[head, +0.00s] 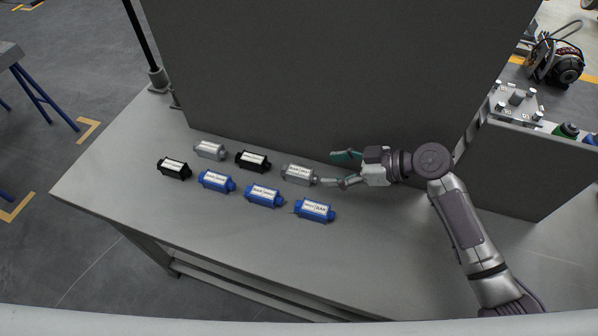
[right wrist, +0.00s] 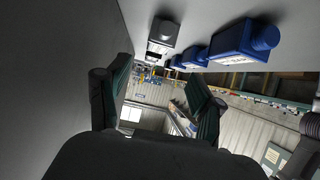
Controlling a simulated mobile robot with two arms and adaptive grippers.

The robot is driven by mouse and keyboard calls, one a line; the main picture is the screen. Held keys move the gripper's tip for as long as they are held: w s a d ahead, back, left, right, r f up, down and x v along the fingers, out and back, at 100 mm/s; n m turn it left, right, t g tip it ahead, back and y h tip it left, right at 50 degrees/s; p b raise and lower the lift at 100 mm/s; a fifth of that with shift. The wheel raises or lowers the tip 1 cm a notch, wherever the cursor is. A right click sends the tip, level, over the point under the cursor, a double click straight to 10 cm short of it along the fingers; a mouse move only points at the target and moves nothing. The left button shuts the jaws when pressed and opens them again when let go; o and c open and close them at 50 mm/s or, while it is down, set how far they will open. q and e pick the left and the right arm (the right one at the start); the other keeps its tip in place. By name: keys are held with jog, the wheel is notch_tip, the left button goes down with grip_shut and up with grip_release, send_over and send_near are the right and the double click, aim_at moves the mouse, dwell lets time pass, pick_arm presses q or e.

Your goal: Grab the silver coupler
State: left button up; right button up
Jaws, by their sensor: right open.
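Two silver couplers with white labels lie on the grey table (head: 230,235) in the head view. One silver coupler (head: 299,174) is at the right end of the back row, and the other silver coupler (head: 209,150) is at its left end. My right gripper (head: 334,168) is open and empty, just right of the nearer silver coupler, with its fingers pointing left at it. In the right wrist view a silver coupler (right wrist: 163,34) shows ahead of the open fingers of my right gripper (right wrist: 157,88), apart from them. My left gripper is not in view.
A black coupler (head: 253,160) lies between the silver ones, and another black coupler (head: 174,168) starts the front row. Blue couplers (head: 217,181) (head: 263,195) (head: 315,210) continue that row. A dark upright panel (head: 330,75) stands close behind. The table front is clear.

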aim_at(299, 171)
jog(key=x, duration=0.5)
jog(key=shift+p, duration=0.3)
jog(key=shift+p+x, duration=0.75)
jog(key=shift+x, duration=1.85)
jog(key=shift+w+d, duration=0.1)
jog(key=shift+d, duration=0.05)
grip_shut()
